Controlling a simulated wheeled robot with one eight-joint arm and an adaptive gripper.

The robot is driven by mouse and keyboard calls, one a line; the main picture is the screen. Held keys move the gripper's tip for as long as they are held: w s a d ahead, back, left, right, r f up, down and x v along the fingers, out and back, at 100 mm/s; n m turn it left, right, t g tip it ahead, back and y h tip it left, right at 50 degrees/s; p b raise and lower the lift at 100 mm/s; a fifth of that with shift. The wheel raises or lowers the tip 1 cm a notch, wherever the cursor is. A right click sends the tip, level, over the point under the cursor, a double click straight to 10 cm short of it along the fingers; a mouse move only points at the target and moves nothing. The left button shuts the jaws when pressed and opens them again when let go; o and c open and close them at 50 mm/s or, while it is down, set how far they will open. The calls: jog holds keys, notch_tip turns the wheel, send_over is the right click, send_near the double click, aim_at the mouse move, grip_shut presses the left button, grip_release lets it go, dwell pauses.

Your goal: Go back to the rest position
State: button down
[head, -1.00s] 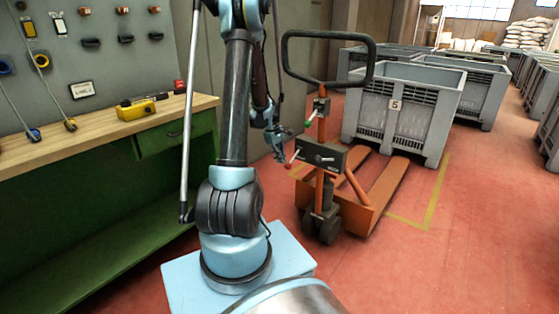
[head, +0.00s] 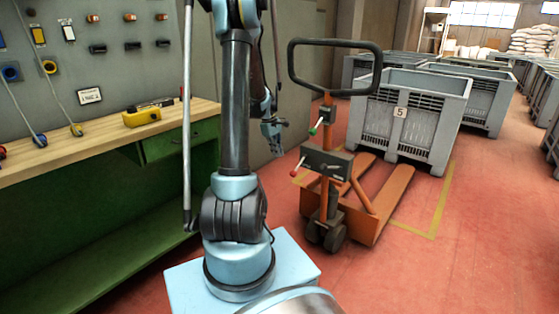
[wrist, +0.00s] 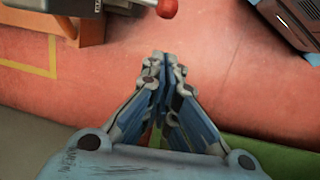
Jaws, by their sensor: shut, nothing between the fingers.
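My gripper (head: 273,138) hangs behind my arm in the head view, left of the pallet truck's handle column and apart from it. In the wrist view my gripper (wrist: 163,62) has its fingers together, with nothing between them, above the red floor (wrist: 190,35). No cork stopper can be made out in these frames.
An orange pallet truck (head: 375,215) stands right of my arm, its black loop handle (head: 335,43) raised. A grey crate marked 5 (head: 425,95) sits behind it. A green workbench (head: 60,235) is at left, with a yellow tool (head: 141,118). Red floor is clear at right.

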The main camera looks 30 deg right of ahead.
jog(key=v, duration=0.6)
jog(key=shift+a+r, duration=0.15)
jog(key=shift+a, duration=0.3)
jog(key=s+a+r+m+t, duration=0.1)
jog(key=s+a+r, duration=0.1)
jog(key=s+a, duration=0.35)
jog(key=s+a+r, duration=0.2)
jog(key=a+r, duration=0.1)
jog(key=a, duration=0.5)
jog(key=s+a+r+m+t, duration=0.1)
jog(key=s+a+r, duration=0.15)
jog(key=a, duration=0.45)
jog(key=s+a+f+m+y, duration=0.1)
jog(key=s+a+f, duration=0.3)
jog(key=s+a, duration=0.3)
jog(key=s+a+f+m+t+y, duration=0.1)
jog(key=s+a+f, duration=0.2)
jog(key=s+a, duration=0.4)
jog(key=shift+s+a+f, duration=0.25)
jog(key=shift+s+f, duration=0.15)
jog(key=shift+s, duration=1.6)
